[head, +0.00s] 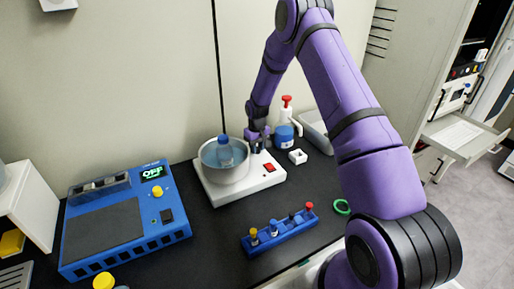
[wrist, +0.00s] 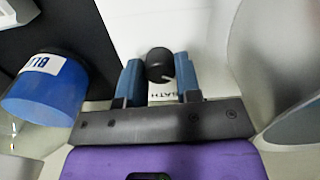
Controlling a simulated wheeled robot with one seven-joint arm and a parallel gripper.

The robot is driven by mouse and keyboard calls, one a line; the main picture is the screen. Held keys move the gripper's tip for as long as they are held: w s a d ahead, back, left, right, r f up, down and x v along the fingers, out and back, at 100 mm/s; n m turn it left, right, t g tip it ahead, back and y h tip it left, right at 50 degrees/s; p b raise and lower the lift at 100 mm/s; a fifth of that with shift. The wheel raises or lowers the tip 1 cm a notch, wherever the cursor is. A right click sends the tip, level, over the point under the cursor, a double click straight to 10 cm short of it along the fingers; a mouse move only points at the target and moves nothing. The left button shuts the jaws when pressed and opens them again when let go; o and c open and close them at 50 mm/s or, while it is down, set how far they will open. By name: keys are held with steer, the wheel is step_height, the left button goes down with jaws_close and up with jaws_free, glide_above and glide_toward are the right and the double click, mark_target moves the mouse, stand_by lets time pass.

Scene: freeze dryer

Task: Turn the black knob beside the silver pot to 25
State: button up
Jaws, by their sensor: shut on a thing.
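The black knob (wrist: 160,64) sits on the white bath base, with a light pointer mark on its top; its lettering below reads "BATH". My gripper (wrist: 160,75) has its two blue fingers on either side of the knob, shut on it. In the head view my gripper (head: 258,144) reaches down to the white base (head: 262,182) just right of the silver pot (head: 224,168), and hides the knob there. The pot stands on the base with a blue-capped bottle (head: 225,152) inside. I cannot read any scale number around the knob.
A blue container (head: 284,137) and a red-topped white bottle (head: 287,108) stand close behind my gripper. A small white box (head: 298,157) is to the right. A blue rack (head: 279,234) with vials lies in front, and a blue device (head: 124,218) is left.

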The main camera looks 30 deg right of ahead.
steer(key=o, duration=0.9)
steer(key=shift+r, duration=0.1)
step_height(320, 180, up, 11)
steer(key=shift+f, duration=0.2)
